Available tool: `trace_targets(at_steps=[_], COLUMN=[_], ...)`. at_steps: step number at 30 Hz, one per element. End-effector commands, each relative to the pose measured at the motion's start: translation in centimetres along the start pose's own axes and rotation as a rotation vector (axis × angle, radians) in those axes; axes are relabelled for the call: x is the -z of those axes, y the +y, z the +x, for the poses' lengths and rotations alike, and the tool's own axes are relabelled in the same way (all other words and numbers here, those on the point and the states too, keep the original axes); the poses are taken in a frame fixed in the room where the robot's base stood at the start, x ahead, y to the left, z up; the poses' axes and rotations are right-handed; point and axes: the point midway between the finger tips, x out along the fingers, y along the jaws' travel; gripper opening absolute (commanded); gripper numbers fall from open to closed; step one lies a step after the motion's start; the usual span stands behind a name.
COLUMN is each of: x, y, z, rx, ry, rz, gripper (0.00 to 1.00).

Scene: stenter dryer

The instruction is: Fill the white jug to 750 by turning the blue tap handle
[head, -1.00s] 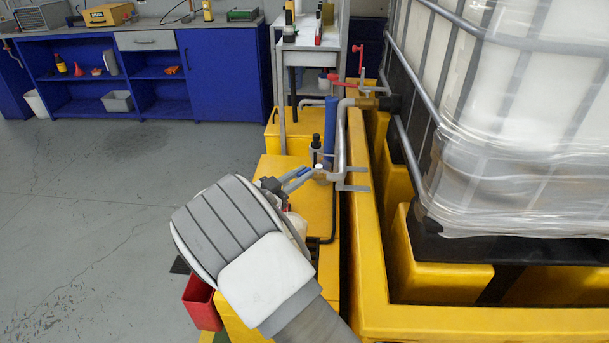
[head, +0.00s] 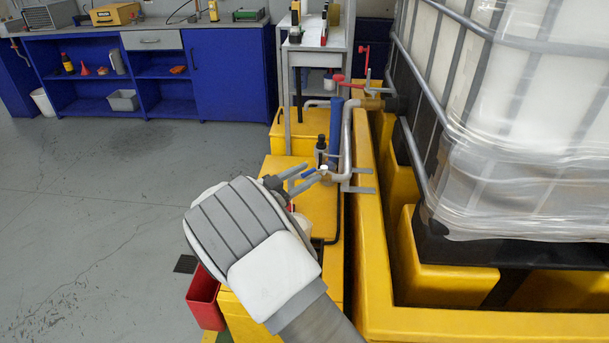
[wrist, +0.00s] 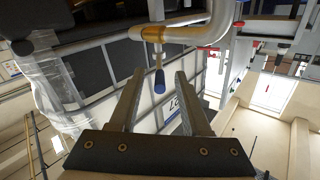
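The blue tap handle (head: 309,174) sticks out to the left from the tap (head: 324,174) on the grey pipe. It also shows in the wrist view (wrist: 159,80), below the brass tap body (wrist: 170,34). My gripper (head: 302,181) is at the handle. In the wrist view, my gripper (wrist: 160,76) is open, with the handle between its two fingertips in the picture and a gap on each side. I cannot tell whether it touches a finger. A small part of the white jug (head: 303,224) shows behind my wrist; its scale and level are hidden.
A large wrapped white tank (head: 540,95) stands in a yellow bund (head: 372,270) on the right. A red valve handle (head: 365,58) sits higher on the pipe. A dark-topped bottle (head: 321,150) stands by the tap. A red bin (head: 204,298) is below my arm. The left floor is clear.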

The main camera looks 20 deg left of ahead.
Motion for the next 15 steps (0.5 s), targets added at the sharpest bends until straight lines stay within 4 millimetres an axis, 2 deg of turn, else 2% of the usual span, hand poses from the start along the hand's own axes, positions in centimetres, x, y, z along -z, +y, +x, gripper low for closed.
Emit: trace_targets(at_steps=[8,11,15], x=[0.1,0.1,0.2], y=[-0.1,-0.1,-0.1], z=[-0.6,-2.0,-5.1], rx=[0.001,0.001,0.004], ry=[-0.001,-0.001,-0.002], rz=[0.001,0.001,0.0], gripper=[0.48,0.48,0.48])
